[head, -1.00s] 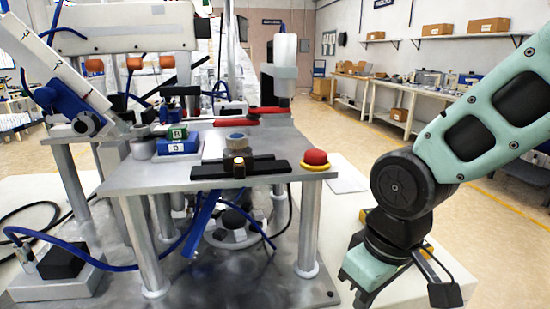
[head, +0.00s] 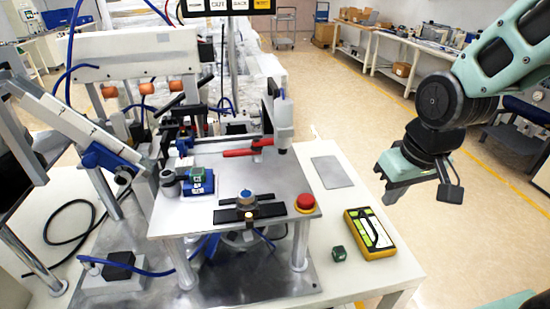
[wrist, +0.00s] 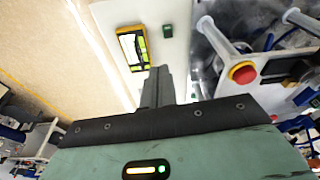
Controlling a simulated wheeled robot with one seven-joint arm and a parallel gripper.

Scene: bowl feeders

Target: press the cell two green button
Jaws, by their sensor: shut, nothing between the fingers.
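I cannot make out a button marked as cell two. Another small green block (head: 197,174) sits on a blue block at the plate's left. A red mushroom button (head: 306,202) on a yellow ring is at the plate's front right corner, also in the wrist view (wrist: 243,73). My gripper (head: 388,198) is right of the table, apart from everything. Its fingers (wrist: 160,86) are together and empty.
A yellow device with a pale green and white face (head: 370,234) lies near the table's right edge. A black bar (head: 250,213) with a blue-topped part crosses the plate. A grey flat panel (head: 331,171) lies behind the device. Open floor is right of the table.

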